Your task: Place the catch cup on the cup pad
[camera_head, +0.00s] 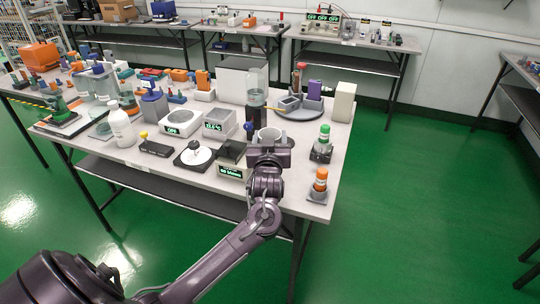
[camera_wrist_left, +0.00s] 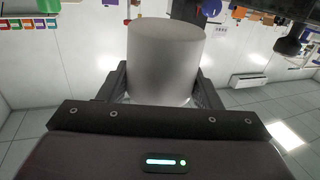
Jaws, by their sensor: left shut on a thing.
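The catch cup (camera_wrist_left: 166,60) is a plain grey cylinder standing upright between the two dark fingers of my left gripper (camera_wrist_left: 163,92) in the left wrist view. In the head view my left gripper (camera_head: 270,148) is shut on the cup (camera_head: 269,133), over the front of the table, just in front of a dark stand with a clear cylinder (camera_head: 256,97). The cup pad cannot be told apart in these frames; the gripper and cup hide part of the stand's foot. My right gripper is not in view.
A small device with a lit label (camera_head: 231,172) and a black base with a white disc (camera_head: 195,154) stand left of the gripper. Bare table (camera_head: 297,180) lies between gripper and orange bottle.

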